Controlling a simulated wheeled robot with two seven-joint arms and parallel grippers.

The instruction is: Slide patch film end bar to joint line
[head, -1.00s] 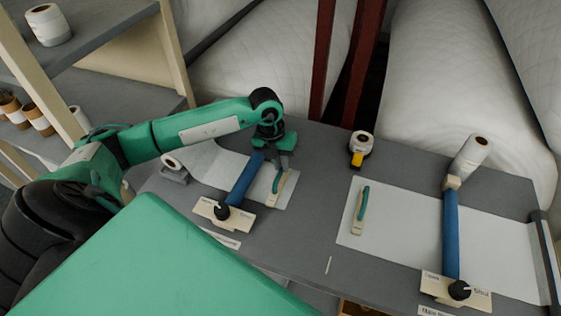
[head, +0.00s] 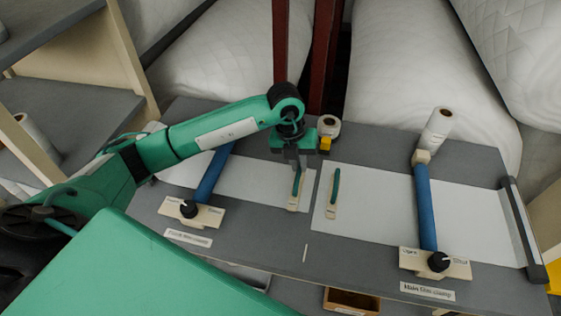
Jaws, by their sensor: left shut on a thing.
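My left gripper (head: 297,164) is shut on the green grip of the patch film end bar (head: 293,203), a pale bar at the right end of the patch film (head: 255,185). The white patch film lies flat from under the blue patch clamp bar (head: 209,178) to this end bar. A short pale line (head: 305,253) on the table front lies slightly right of the end bar. The main film end bar (head: 331,207), with a similar green grip, lies just to the right on the main film (head: 375,215); a narrow gap separates the two. My right gripper is out of view.
A tape dispenser (head: 327,128) stands behind the gripper. The blue main clamp bar (head: 427,210) crosses the main film, with a white roll (head: 437,128) behind it. Clamp knobs (head: 188,209) and (head: 438,262) stand at the front. Large quilted rolls stand behind the table.

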